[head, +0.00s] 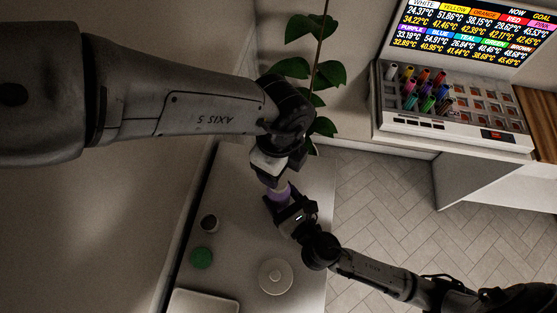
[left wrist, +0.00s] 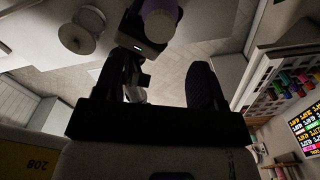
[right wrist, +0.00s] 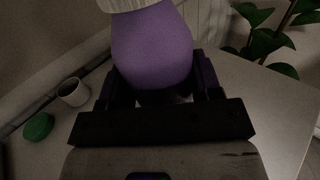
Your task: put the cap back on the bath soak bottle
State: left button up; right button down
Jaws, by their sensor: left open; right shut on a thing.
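The purple bath soak bottle (head: 279,194) is held over the table by my right gripper (head: 283,209). The bottle (right wrist: 152,48) fills the upper middle of the right wrist view between the fingers. A wide pale part on its top end looks like the cap (left wrist: 160,30); it also shows at the top edge of the right wrist view (right wrist: 122,4). I cannot tell how firmly it is seated. My left gripper (head: 270,177) is open, close to the bottle's top end in the head view. In the left wrist view its fingers are apart with nothing between them.
A small cup (head: 210,223), a green round object (head: 201,258), a white round piece (head: 276,277) and a white tray (head: 205,302) are on the table (head: 240,240). A leafy plant (head: 318,73) stands behind my left wrist. A rack of coloured cylinders (head: 450,105) is at the right.

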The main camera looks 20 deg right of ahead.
aim_at(279, 196)
pick_arm(q)
jog(key=shift+f, duration=4)
jog(key=c, duration=1)
jog(key=shift+o, duration=0.2)
jog(key=m, duration=0.3)
jog(key=o, duration=1)
jog(key=shift+r, duration=0.15)
